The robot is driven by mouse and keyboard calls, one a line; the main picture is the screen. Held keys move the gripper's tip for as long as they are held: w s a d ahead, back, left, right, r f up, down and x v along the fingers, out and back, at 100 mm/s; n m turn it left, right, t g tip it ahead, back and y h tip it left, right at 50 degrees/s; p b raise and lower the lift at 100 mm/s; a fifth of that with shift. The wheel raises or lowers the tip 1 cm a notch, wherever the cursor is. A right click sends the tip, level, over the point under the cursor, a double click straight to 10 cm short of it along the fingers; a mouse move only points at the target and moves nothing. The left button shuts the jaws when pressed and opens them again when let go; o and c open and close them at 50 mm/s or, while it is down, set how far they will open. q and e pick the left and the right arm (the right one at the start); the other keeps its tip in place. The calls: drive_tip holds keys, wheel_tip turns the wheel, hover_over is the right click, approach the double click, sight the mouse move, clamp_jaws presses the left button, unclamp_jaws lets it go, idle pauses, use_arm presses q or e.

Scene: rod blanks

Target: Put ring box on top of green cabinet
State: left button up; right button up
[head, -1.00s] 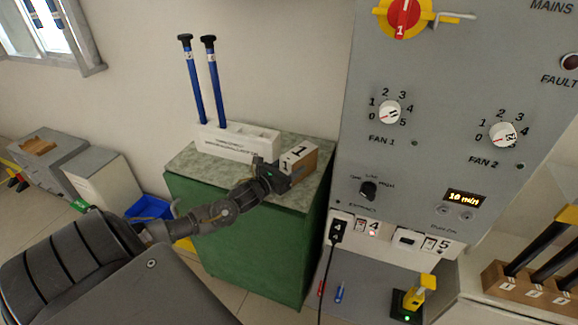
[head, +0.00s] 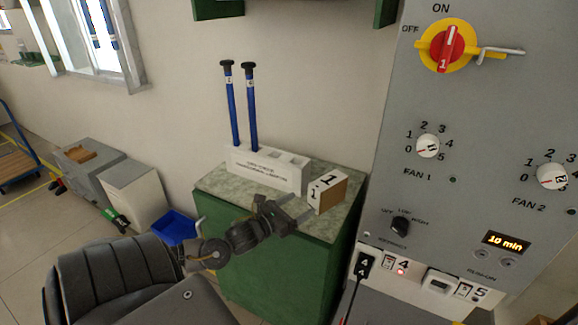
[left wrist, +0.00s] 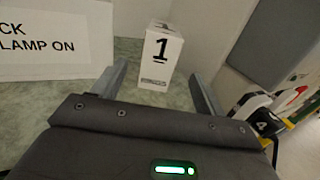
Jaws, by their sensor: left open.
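The ring box (head: 328,190), a small white and brown box marked 1, stands upright on the mottled top of the green cabinet (head: 262,262). In the left wrist view the box (left wrist: 158,58) stands just beyond my left gripper (left wrist: 160,85). My left gripper (head: 297,208) is open and empty, its fingers pointing at the box without closing on it. My right gripper is not in view.
A white holder (head: 265,170) with two blue rods (head: 251,110) stands behind the box on the cabinet. The grey control panel (head: 470,140) rises close on the right. A blue bin (head: 172,228) sits on the floor at left.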

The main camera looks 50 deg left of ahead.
use_arm(q)
drive_tip(key=shift+s+a, duration=0.1)
drive_tip(key=shift+s, duration=1.35)
drive_tip(key=shift+w, duration=0.1)
